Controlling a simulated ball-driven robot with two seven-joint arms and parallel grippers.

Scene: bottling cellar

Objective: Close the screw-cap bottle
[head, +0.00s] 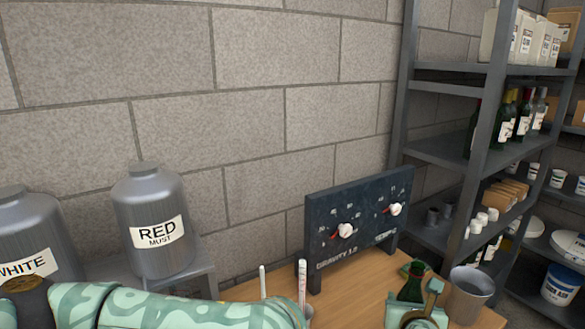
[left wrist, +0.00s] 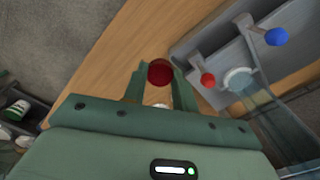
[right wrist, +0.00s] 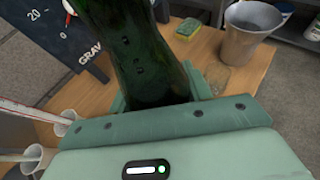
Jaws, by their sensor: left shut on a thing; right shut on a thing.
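A dark green glass bottle (head: 411,287) shows at the lower right of the head view, neck up. My right gripper (head: 416,312) is shut around it. In the right wrist view the bottle (right wrist: 150,55) stands between the fingers of the right gripper (right wrist: 157,98) and runs out of the top edge, so its mouth is hidden there. In the left wrist view a round dark red cap (left wrist: 160,72) sits between the fingertips of my left gripper (left wrist: 160,82), which is shut on it. The left gripper itself is not visible in the head view; only my left arm's patterned sleeve shows.
Tubes with sticks (right wrist: 68,120) stand left of the bottle. In the left wrist view are red and blue knobs (left wrist: 277,37).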

